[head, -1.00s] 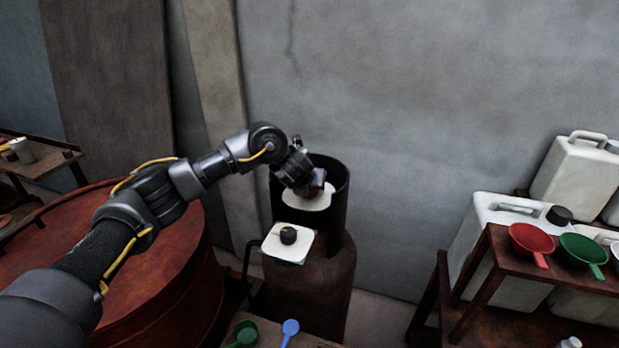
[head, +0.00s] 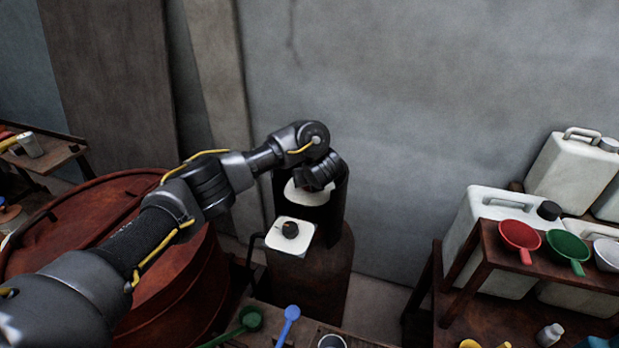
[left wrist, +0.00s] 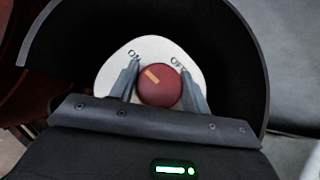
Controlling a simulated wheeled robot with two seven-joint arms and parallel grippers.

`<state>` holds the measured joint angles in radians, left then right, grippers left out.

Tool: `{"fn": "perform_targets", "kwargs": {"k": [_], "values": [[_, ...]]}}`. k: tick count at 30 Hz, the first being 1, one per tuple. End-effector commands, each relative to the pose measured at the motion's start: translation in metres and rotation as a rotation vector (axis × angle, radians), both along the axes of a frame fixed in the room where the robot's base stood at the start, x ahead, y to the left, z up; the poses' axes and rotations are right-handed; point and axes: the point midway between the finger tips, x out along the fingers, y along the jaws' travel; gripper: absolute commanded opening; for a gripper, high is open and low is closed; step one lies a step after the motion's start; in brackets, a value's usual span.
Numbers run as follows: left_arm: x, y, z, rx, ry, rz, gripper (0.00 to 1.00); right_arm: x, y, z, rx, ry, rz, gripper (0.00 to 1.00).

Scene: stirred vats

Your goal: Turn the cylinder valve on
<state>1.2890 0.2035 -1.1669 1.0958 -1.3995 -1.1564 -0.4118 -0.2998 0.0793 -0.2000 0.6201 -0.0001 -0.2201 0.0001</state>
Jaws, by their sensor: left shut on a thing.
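The gas cylinder (head: 310,272) is rusty brown and stands against the wall, with a dark open collar (head: 334,212) on top. Inside the collar is a white plate (head: 305,198). In the left wrist view the plate (left wrist: 112,78) reads ON at left and OFF at right. The round red valve knob (left wrist: 160,92) sits on it, its tan mark pointing up and left, towards ON. My left gripper (left wrist: 158,88) is shut on the red knob, one finger on each side. In the head view my left gripper (head: 312,186) mostly hides the knob. My right gripper is not in view.
A lower white plate (head: 277,240) with a black knob (head: 290,230) is at the cylinder's front. A red vat (head: 110,250) stands at left. Scoops and white jugs (head: 482,225) are at right. A low bench with scoops (head: 262,322) lies in front.

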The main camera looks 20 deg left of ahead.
Motion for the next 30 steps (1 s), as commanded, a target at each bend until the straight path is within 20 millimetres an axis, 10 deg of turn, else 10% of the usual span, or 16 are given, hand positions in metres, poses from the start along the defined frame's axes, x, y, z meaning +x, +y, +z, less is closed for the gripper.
{"fn": "perform_targets", "kwargs": {"k": [10,11,15,30], "values": [[0.0001,-0.0005,0.0002,-0.004,-0.001,0.003,0.24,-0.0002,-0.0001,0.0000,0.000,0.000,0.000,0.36],[0.0001,-0.0005,0.0001,-0.004,-0.001,0.003,0.51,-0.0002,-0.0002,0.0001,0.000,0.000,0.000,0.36],[0.0000,-0.0001,-0.0001,-0.003,-0.001,0.003,0.69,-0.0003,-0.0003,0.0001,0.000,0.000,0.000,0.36],[-0.0011,-0.0087,0.0080,-0.006,-0.014,-0.016,0.69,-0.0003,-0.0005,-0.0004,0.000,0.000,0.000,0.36]]}}
